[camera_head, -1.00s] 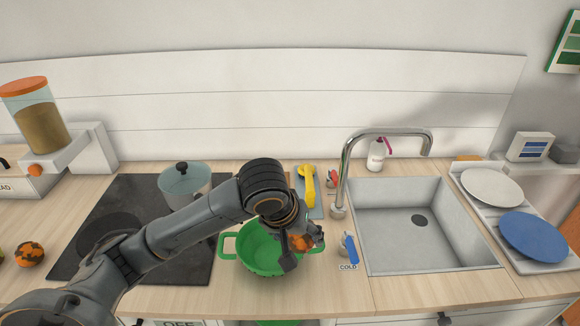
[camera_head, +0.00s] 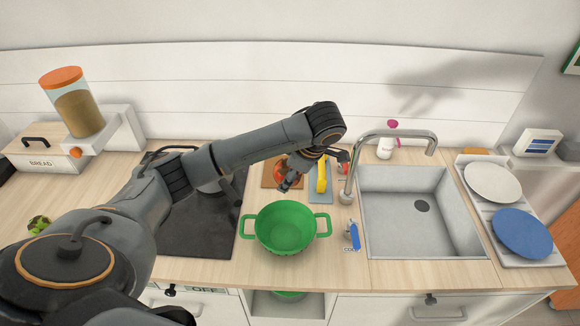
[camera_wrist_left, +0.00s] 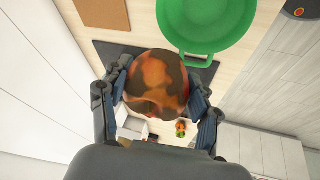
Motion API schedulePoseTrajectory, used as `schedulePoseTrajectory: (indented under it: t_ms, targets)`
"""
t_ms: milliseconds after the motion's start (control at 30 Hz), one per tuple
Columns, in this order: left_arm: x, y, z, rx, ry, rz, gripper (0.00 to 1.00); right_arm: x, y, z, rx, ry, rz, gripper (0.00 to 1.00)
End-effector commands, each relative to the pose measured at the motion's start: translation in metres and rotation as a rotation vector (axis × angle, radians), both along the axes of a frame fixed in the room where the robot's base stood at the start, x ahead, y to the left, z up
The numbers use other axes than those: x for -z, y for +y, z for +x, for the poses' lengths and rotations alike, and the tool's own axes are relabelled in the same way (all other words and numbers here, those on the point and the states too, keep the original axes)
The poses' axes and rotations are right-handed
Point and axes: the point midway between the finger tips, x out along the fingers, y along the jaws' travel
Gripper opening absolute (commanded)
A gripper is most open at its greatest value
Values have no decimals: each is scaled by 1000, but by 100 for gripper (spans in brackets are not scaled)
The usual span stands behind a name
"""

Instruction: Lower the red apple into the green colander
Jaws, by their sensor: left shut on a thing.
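The apple (camera_wrist_left: 155,82), mottled red, orange and brown, is between the fingers of my left gripper (camera_wrist_left: 158,100), which is shut on it. In the head view my left gripper (camera_head: 287,184) is over the wooden board behind the colander, and only a small reddish part of the apple (camera_head: 280,173) shows. The green colander (camera_head: 284,228) stands upright on the counter with a handle on each side, and its inside looks empty. It also shows at the top right of the left wrist view (camera_wrist_left: 205,30), apart from the apple. My right gripper is not in view.
The faucet (camera_head: 352,165) and sink (camera_head: 420,215) are right of the colander. A blue-handled item (camera_head: 353,235) lies close to its right handle. A yellow item (camera_head: 321,176) lies behind it. The dark cooktop (camera_head: 195,238) is to the left, partly behind my arm.

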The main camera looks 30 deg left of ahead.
Motion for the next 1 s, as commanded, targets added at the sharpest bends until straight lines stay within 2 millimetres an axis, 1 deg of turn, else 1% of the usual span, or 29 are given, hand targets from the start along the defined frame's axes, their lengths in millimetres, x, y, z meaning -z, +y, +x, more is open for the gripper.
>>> schedulePoseTrajectory:
  t_ms: [200,300,400,600,700,800,1000]
  targets:
    - [28,-2,-2,1,5,-4,26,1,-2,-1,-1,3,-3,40]
    - [39,-4,-1,5,2,-6,26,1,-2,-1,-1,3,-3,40]
    - [51,-1,-3,-1,10,-5,26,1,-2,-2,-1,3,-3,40]
    - [80,1,-1,3,4,2,25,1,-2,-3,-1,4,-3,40]
    - [89,0,-1,2,3,2,25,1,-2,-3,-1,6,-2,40]
    - [95,0,-1,3,3,1,25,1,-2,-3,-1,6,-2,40]
    - [97,0,-1,3,1,0,25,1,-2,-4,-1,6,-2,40]
